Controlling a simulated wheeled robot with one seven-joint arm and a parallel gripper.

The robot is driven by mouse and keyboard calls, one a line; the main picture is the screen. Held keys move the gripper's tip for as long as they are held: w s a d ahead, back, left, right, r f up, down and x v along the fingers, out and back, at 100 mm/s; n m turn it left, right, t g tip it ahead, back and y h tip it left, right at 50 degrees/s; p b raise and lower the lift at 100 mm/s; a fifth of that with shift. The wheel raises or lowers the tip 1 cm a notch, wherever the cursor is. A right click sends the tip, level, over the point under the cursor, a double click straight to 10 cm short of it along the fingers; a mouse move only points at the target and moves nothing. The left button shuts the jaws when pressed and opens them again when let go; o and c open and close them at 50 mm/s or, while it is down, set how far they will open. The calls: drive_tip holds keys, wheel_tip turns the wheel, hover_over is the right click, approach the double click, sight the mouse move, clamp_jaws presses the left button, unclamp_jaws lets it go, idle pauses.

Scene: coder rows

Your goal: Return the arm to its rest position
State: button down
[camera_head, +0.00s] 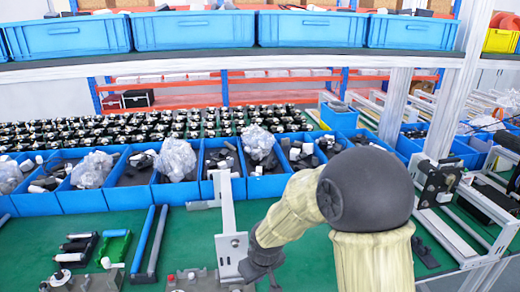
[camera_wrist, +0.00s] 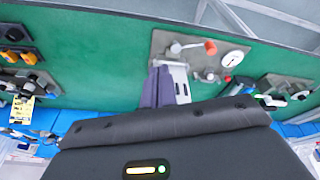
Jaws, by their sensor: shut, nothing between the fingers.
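My arm, with cream sleeves and a dark round joint, reaches in from the lower right of the head view. My gripper (camera_wrist: 158,85) shows in the wrist view as grey-purple fingers beyond its dark body; they are together and empty. In the head view, the dark end of the arm (camera_head: 262,263) is low over the green worktop (camera_head: 130,222), close beside an upright metal plate (camera_head: 230,220). The fingertips are hard to make out there, and I cannot tell whether they touch the plate.
Blue bins (camera_head: 110,197) of parts and plastic bags line the back of the worktop. A shelf with blue crates (camera_head: 193,31) runs above. Fixtures (camera_head: 195,280) and blue-grey bars (camera_head: 152,245) stand at left; a machine frame (camera_head: 440,190) stands at right. A gauge fixture (camera_wrist: 205,50) shows in the wrist view.

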drive_tip(key=s+d+r+m, duration=0.2)
drive_tip(key=s+d+m, duration=0.1)
drive_tip(key=s+d, duration=0.3)
drive_tip(key=s+d+r+m+h, duration=0.1)
drive_tip(key=s+d+r+m, duration=0.2)
drive_tip(key=s+d, duration=0.3)
drive_tip(key=d, duration=0.4)
drive_tip(key=shift+s+m, duration=0.25)
drive_tip(key=shift+m, duration=0.05)
drive_tip(key=shift+r, duration=0.15)
